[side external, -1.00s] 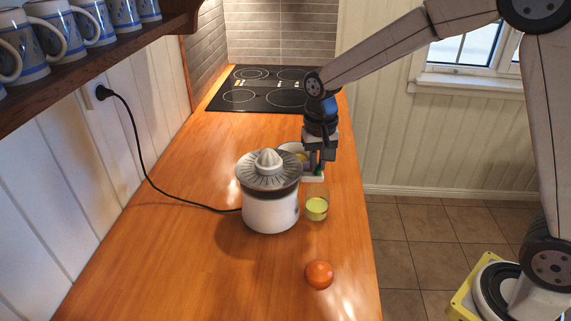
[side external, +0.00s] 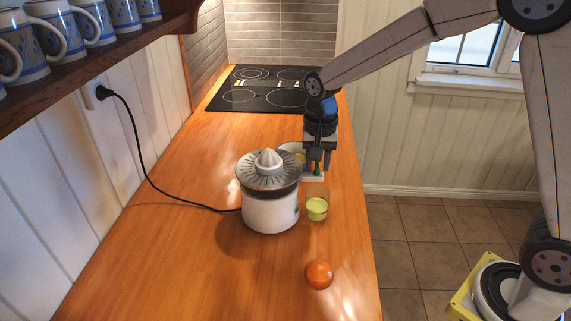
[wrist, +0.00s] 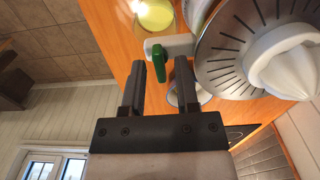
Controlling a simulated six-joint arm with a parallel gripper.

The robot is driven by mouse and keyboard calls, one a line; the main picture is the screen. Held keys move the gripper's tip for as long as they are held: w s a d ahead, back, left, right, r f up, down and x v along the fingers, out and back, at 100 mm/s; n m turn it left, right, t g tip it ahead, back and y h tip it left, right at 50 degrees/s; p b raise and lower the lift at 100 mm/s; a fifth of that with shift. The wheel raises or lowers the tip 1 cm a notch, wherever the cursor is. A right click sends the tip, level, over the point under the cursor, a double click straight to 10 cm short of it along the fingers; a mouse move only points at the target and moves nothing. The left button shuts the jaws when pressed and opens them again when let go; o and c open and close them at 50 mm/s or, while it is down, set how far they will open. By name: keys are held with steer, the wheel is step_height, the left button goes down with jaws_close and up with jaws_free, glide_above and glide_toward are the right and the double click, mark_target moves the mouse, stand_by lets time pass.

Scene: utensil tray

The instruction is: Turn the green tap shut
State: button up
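The green tap (wrist: 158,62) shows in the wrist view as a small lever on a white spout (wrist: 175,46) beside the juicer (wrist: 250,45). Its tip lies between the two fingers of my gripper (wrist: 160,68), with visible gaps on both sides. In the side view, a little green of the tap (side external: 317,170) shows between the fingers of my gripper (side external: 317,167), just behind the glass. My gripper is open and pointing down. I cannot tell how far the tap is turned.
A glass of yellow-green juice (side external: 317,208) stands close to the juicer (side external: 270,208). An orange fruit (side external: 319,274) lies nearer the counter front. A black cord (side external: 147,178) runs to the wall.

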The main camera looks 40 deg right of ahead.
mark_target(318, 165)
steer(key=shift+r, duration=0.1)
stand_by(0.3)
steer(key=shift+r, duration=3.8)
steer(key=shift+s+d+f, duration=0.1)
steer(key=shift+s+f, duration=0.2)
steer(key=shift+f, duration=0.05)
steer(key=s+d+f+n+t, duration=0.2)
steer(key=s+f+n, duration=0.6)
steer(key=s+f, duration=0.3)
steer(key=s, duration=0.3)
steer(key=shift+s+d+f+t, duration=0.15)
steer(key=shift+d+f+t, duration=0.15)
steer(key=shift+d, duration=0.05)
